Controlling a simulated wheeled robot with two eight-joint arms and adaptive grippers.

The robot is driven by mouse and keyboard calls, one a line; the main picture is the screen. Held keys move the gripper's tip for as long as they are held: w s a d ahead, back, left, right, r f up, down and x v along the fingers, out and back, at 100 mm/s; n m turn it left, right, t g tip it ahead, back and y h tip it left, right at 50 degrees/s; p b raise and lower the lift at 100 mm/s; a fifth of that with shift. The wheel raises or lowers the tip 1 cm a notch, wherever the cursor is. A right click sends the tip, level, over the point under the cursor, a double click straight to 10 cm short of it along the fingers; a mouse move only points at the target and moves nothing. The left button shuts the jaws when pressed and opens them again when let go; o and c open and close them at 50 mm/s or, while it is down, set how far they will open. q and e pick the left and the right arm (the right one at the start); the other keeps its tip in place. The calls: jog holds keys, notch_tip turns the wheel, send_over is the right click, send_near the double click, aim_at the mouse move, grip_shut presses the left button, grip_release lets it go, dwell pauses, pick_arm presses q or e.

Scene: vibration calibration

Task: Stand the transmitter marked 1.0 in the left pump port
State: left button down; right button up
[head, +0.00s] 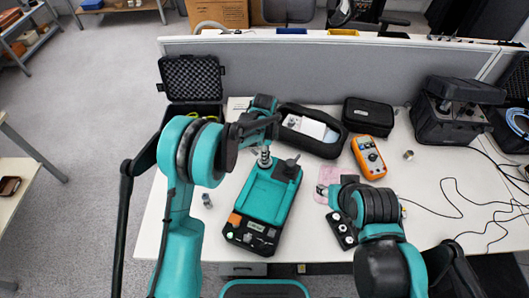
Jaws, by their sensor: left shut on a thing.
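The teal pump (266,193) lies in the middle of the table, with an orange block and dark control panel at its front end. My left gripper (264,137) is above the pump's far left corner, shut on a small silver transmitter (265,157). The transmitter is upright, at or just over the left port; I cannot tell whether it is seated. Its marking is too small to read. A dark fitting (291,167) stands at the pump's far right corner. My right gripper (338,198) is over a pink cloth; its fingers are not clear.
A silver cylinder (206,201) stands left of the pump, another (408,155) at right. An open black case (313,130) with a white item lies behind the pump. An orange meter (369,157), a black pouch (369,115) and a black block (342,231) are at right.

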pick_arm(q)
jog(key=shift+f, duration=0.35)
dwell(0.6)
jog(key=c, duration=1.2)
grip_release()
